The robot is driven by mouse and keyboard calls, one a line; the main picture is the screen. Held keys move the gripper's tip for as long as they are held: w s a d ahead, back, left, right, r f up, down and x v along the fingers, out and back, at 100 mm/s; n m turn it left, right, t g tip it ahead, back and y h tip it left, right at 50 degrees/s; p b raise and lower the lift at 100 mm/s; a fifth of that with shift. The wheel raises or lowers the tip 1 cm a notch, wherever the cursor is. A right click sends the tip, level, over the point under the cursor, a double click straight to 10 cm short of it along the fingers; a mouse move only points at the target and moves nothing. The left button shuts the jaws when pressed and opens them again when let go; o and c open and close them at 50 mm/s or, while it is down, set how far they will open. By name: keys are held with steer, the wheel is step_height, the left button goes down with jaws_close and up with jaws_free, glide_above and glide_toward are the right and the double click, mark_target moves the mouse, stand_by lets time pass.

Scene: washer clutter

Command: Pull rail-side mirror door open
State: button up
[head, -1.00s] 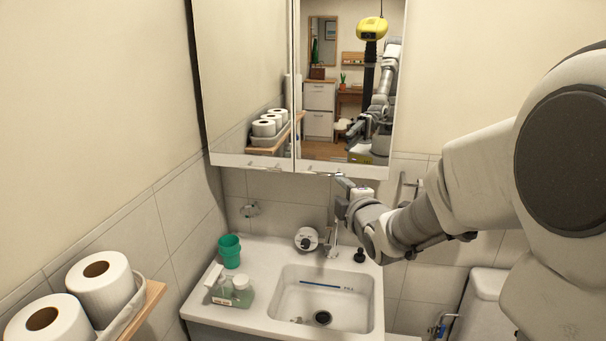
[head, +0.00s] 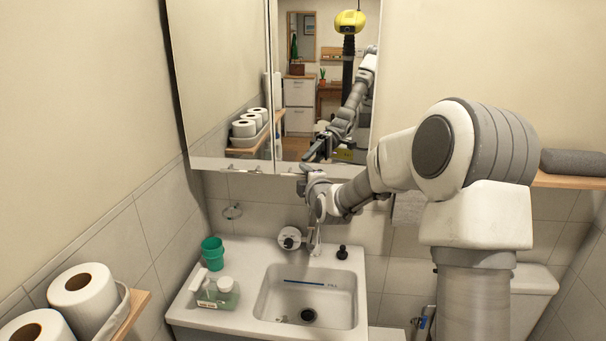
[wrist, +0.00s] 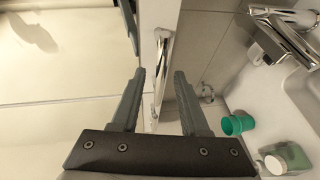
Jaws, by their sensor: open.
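A mirror cabinet with two doors hangs above the sink. Its right mirror door (head: 290,105) and left mirror door (head: 215,70) both look shut. My gripper (head: 303,172) is at the lower edge of the right door. In the wrist view my gripper (wrist: 160,78) is open, with one finger on each side of a chrome bar handle (wrist: 163,70) at the door's edge. The mirror face (wrist: 60,90) fills the left of that view and reflects part of a finger. I cannot tell how deep the handle sits between the fingers, or whether they touch it.
Below are the sink (head: 310,295), its faucet (head: 316,240), a green cup (head: 212,252) and a soap bottle (head: 200,280). Toilet rolls (head: 85,290) stand on a left shelf. A right shelf (head: 570,181) holds a grey item. The left wall is close to the cabinet.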

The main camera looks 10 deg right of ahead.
steer(key=shift+w+f, duration=0.15)
steer(key=shift+w, duration=0.45)
steer(key=shift+c, duration=0.2)
jaws_close()
stand_by(1.0)
